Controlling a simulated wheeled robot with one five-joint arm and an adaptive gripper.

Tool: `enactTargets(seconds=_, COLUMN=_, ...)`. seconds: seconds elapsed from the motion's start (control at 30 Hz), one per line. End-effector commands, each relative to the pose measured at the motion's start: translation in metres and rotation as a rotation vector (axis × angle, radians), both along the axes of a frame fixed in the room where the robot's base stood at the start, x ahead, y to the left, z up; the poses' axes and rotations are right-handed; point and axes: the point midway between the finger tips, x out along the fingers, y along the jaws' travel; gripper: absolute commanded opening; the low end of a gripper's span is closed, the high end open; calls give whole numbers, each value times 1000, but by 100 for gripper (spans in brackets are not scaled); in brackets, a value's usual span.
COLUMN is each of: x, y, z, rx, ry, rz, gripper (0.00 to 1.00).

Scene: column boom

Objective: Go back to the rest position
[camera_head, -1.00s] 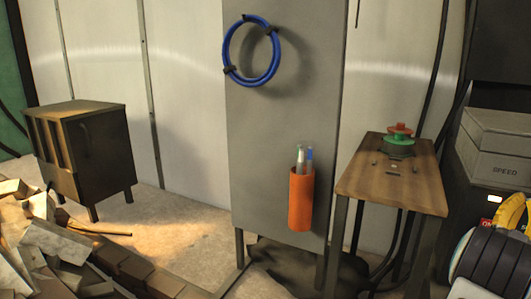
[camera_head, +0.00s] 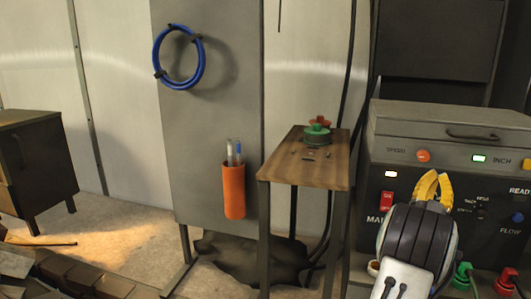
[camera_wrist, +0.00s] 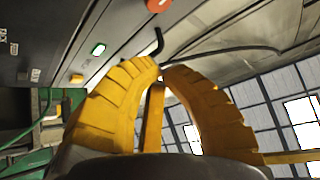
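My gripper (camera_head: 437,177) has yellow, ribbed, curved fingers and shows at the right of the head view, in front of the control console (camera_head: 455,160). My dark, rounded wrist is below the fingers. In the wrist view my gripper (camera_wrist: 161,69) fills the middle. Its two fingertips come together at the top, with a hollow between the fingers lower down. Nothing is held between them. A yellow bar shows in the hollow. The console's lit panel also shows tilted at the upper left of the wrist view (camera_wrist: 70,50).
A wooden-topped stand (camera_head: 325,170) with a red and green knob (camera_head: 317,130) stands left of the console. An orange holder (camera_head: 234,190) with pens and a blue hose loop (camera_head: 180,85) hang on a grey panel. A dark cabinet (camera_head: 38,160) and bricks (camera_head: 75,275) are at the left.

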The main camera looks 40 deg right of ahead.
Motion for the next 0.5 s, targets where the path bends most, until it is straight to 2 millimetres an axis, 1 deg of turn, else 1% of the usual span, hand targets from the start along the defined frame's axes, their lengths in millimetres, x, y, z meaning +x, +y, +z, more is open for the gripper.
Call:
enactTargets(seconds=0.03, x=9, y=3, z=8, rx=15, ry=11, rz=12, gripper=0)
enactTargets(seconds=0.17, x=36, y=11, z=20, rx=72, ry=51, rz=46, gripper=0)
enactTargets(seconds=0.27, x=60, y=21, z=31, rx=123, ry=95, rz=79, gripper=0)
enactTargets(seconds=0.37, x=88, y=35, z=41, rx=183, ry=151, rz=120, gripper=0)
enactTargets(seconds=0.47, x=122, y=59, z=55, rx=255, ry=229, rz=176, gripper=0)
enactTargets(seconds=0.5, x=137, y=72, z=62, rx=287, ry=270, rz=205, gripper=0)
